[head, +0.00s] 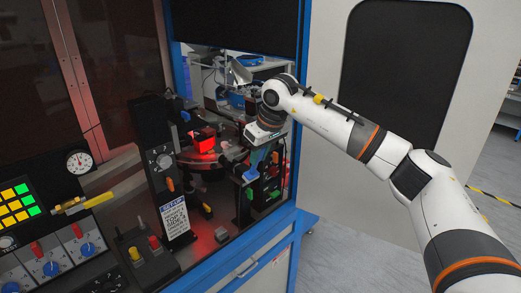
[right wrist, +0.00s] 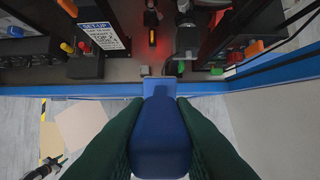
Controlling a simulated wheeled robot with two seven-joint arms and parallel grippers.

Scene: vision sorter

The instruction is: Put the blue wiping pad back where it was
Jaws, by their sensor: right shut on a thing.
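The blue wiping pad (right wrist: 160,140) is a dark blue block between the two green fingers of my right gripper (right wrist: 160,125) in the right wrist view. The fingers are shut on its sides. In the head view my right gripper (head: 258,160) hangs pointing down inside the blue-framed machine, at its right side. A small blue piece (head: 250,174) shows just below it, and I cannot tell whether it is the pad. The pad's far end lies near the blue machine edge in the right wrist view. My left gripper is not in view.
The blue frame edge (head: 225,255) runs along the machine's front. A black post with a "SET-UP" sign (head: 175,218) stands left of my right gripper. A dark block with green and orange knobs (head: 272,185) stands close by on the right. A red-lit turntable (head: 205,155) lies behind.

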